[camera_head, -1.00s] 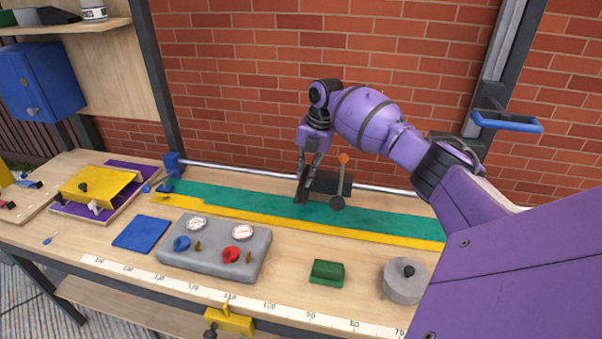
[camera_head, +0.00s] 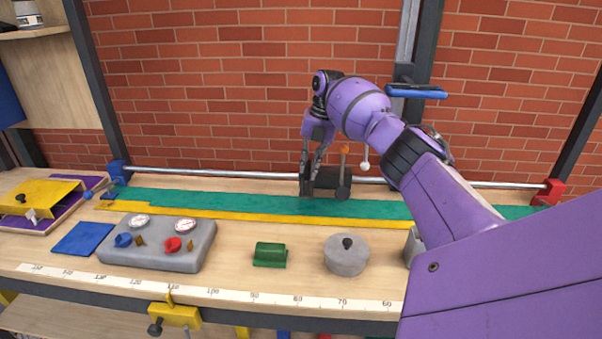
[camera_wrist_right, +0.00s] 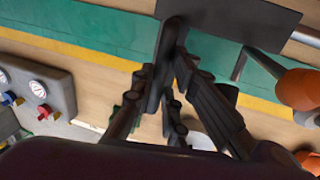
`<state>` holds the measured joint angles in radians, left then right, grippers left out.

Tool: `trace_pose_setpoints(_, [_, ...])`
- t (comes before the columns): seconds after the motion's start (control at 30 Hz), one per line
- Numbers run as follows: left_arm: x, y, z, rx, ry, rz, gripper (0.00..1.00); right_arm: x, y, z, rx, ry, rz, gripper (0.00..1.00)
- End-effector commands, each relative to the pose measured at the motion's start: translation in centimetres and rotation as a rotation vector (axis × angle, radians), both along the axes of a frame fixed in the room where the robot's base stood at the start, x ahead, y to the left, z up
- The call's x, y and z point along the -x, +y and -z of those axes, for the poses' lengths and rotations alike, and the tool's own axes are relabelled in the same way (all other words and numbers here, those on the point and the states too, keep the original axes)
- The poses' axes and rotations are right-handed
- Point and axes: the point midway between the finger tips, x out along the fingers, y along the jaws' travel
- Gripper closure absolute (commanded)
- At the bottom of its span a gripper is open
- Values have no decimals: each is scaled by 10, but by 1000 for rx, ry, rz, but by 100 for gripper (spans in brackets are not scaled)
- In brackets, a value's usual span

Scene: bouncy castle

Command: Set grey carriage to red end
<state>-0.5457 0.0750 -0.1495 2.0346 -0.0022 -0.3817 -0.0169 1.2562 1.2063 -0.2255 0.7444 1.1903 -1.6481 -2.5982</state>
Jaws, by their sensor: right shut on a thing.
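The dark grey carriage (camera_head: 328,180) sits on the silver rail (camera_head: 230,174) near the middle of its length. My right gripper (camera_head: 310,178) is shut on an upright dark handle at the carriage's left side; the handle (camera_wrist_right: 167,65) shows between the fingers in the wrist view. The red end block (camera_head: 550,192) is at the rail's right end, well apart from the carriage. The blue end block (camera_head: 118,172) is at the left end. My left gripper is out of view.
Green and yellow strips (camera_head: 240,203) run below the rail. A grey gauge panel (camera_head: 160,245), green block (camera_head: 270,255) and grey round weight (camera_head: 346,256) stand in front. My right arm hides part of the rail's right side.

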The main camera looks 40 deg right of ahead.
Motion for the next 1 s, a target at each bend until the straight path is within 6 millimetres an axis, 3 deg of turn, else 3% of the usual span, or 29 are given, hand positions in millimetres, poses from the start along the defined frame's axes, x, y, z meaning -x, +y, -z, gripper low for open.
trace_pose_setpoints(0.43, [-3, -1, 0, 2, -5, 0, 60, 0, -4, -3, -1, -1, 1, 100])
trace_pose_setpoints(0.47, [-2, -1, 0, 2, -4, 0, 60, 0, -4, -3, -1, -1, 1, 84])
trace_pose_setpoints(0.6, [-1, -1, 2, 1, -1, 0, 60, 0, -3, -2, -1, -1, 1, 68])
trace_pose_setpoints(0.87, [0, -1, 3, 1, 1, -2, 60, 0, -3, -1, -1, 0, 0, 68])
trace_pose_setpoints(1.0, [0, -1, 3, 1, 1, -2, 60, 0, -3, -10, -1, -2, 0, 68])
